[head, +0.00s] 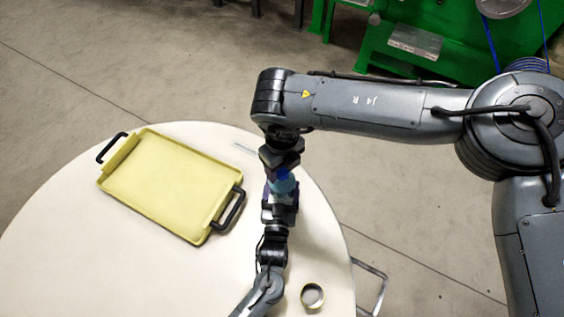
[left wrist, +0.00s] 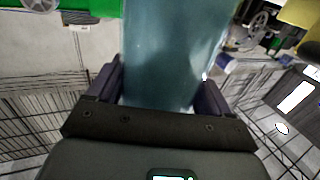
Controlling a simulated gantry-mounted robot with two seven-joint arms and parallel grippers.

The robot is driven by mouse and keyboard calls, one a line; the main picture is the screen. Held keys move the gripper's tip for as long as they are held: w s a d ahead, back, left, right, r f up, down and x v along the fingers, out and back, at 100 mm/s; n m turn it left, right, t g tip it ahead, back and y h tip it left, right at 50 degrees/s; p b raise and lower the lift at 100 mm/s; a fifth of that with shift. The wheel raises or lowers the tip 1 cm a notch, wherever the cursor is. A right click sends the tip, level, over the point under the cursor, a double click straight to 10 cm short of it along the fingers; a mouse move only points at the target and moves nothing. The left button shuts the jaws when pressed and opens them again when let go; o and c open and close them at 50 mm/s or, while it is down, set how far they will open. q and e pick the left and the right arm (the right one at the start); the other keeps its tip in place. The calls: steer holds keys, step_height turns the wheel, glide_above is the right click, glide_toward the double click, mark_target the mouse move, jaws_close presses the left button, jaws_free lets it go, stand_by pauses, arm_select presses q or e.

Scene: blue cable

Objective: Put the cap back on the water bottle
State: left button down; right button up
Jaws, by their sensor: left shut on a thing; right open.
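The water bottle (head: 284,187) is a translucent teal body, mostly hidden between my two grippers in the head view. In the left wrist view the bottle (left wrist: 172,55) fills the space between the fingers. My left gripper (head: 281,203) is shut on the bottle and holds it; its fingers also show in the left wrist view (left wrist: 165,95). My right gripper (head: 282,168) is open, directly above the bottle's upper end. A small bright blue patch (head: 283,174) shows at that end; it may be the cap, but I cannot tell whether it is seated.
A yellow tray (head: 170,185) with black handles lies on the round cream table (head: 60,250), left of my arms. A small round open container (head: 312,295) stands near the table's right edge. A thin pale strip (head: 245,149) lies near the back edge. Green machinery (head: 430,45) stands behind.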

steer(key=shift+c, duration=0.2)
steer(key=c, duration=1)
steer(key=o, duration=1.2)
steer(key=shift+r, duration=0.15)
step_height(320, 180, up, 12)
steer(key=shift+f, duration=0.1)
arm_select(q)
jaws_free()
